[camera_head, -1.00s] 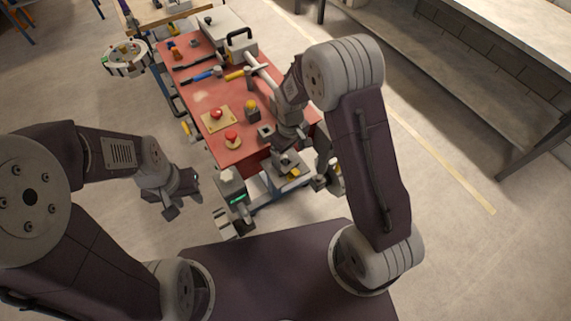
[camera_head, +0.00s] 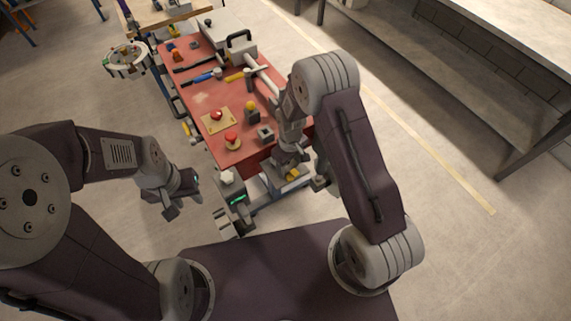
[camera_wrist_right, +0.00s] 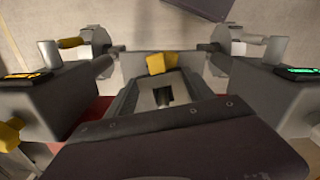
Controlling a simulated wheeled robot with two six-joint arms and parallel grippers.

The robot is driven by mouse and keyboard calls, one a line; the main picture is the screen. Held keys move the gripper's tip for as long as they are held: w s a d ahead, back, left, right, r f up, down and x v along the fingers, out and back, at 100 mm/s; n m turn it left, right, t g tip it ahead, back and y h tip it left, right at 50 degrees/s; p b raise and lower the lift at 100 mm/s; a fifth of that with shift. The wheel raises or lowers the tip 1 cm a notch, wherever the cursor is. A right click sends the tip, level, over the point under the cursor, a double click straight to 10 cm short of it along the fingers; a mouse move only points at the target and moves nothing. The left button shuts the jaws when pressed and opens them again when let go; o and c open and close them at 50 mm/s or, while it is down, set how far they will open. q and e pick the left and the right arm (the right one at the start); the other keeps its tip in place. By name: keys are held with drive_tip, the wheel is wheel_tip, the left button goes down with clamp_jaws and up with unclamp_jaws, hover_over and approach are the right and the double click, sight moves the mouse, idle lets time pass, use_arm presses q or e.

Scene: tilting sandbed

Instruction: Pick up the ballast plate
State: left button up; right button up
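I cannot tell for certain which thing is the ballast plate. A grey block with a yellow top (camera_head: 252,109) stands on the red table, and a small grey square piece with a dark opening (camera_head: 265,133) lies near its front edge. My right gripper (camera_head: 289,163) is low over the rig at the table's front end, beside a yellow piece (camera_head: 293,174). The yellow piece also shows in the right wrist view (camera_wrist_right: 161,62), beyond a grey part with a dark slot. The right fingertips are not clearly visible. My left gripper (camera_head: 169,209) hangs left of the rig, away from the table objects; its opening is unclear.
The red table (camera_head: 240,151) carries two red-knobbed pieces (camera_head: 216,115) (camera_head: 232,138), tools and a case with a black handle (camera_head: 239,40). A rig unit with a green display (camera_head: 237,199) stands at the front. A grey bench (camera_head: 480,70) stands right; the floor between is clear.

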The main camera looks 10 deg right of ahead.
drive_tip(key=shift+w+r, duration=0.1)
drive_tip(key=shift+c, duration=0.7)
wheel_tip(320, 180, up, 10)
wheel_tip(320, 180, up, 6)
drive_tip(key=r+p, duration=0.1)
drive_tip(key=p, duration=0.5)
hover_over(289, 167)
drive_tip(key=shift+f, duration=0.3)
drive_tip(key=shift+d, duration=0.1)
